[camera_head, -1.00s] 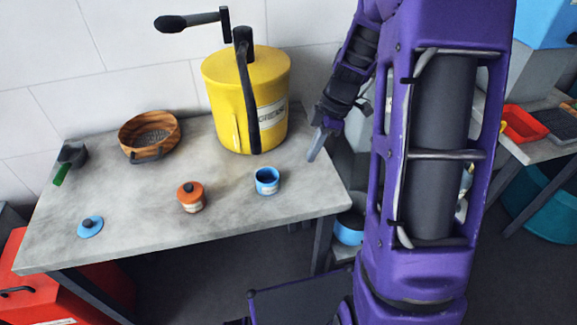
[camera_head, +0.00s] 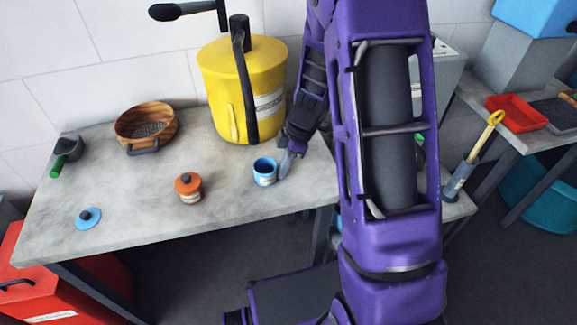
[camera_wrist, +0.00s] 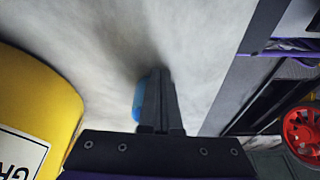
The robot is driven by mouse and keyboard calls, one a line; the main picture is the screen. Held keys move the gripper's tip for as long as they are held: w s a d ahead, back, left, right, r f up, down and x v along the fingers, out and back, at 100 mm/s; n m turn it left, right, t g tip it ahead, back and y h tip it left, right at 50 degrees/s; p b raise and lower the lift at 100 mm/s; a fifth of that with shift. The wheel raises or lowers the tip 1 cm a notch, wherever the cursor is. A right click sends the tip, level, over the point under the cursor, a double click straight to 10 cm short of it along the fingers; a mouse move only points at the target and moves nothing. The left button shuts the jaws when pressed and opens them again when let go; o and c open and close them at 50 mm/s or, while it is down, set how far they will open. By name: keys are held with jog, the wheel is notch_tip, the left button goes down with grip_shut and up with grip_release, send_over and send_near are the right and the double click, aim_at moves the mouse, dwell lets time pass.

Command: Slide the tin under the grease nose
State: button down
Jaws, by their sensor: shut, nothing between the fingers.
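An open blue tin (camera_head: 265,172) with a pale label stands upright on the grey table, in front of the yellow grease drum (camera_head: 243,92). My gripper (camera_head: 287,164) is shut and empty, low over the table just right of the tin. I cannot tell whether it touches the tin. In the wrist view the shut fingers (camera_wrist: 160,100) hide most of the tin, whose blue edge (camera_wrist: 139,98) shows on their left. The drum (camera_wrist: 35,105) is at the left there. I cannot make out the drum's nose clearly; a yellow strip (camera_head: 233,123) runs down its front.
The grey table (camera_head: 125,215) also bears an orange lidded tin (camera_head: 188,188), a blue lid (camera_head: 88,218), a wooden bowl (camera_head: 146,130) and a green-handled scoop (camera_head: 67,153). The tabletop between the orange and blue tins is clear.

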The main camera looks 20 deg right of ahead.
aim_at(265, 168)
jog(key=shift+w+a+f+b, duration=0.1)
jog(key=shift+a+f+b, duration=0.05)
jog(key=shift+a+b, duration=0.6)
jog(key=shift+a, duration=0.5)
jog(key=shift+r, duration=0.2)
jog(key=shift+d, duration=0.1)
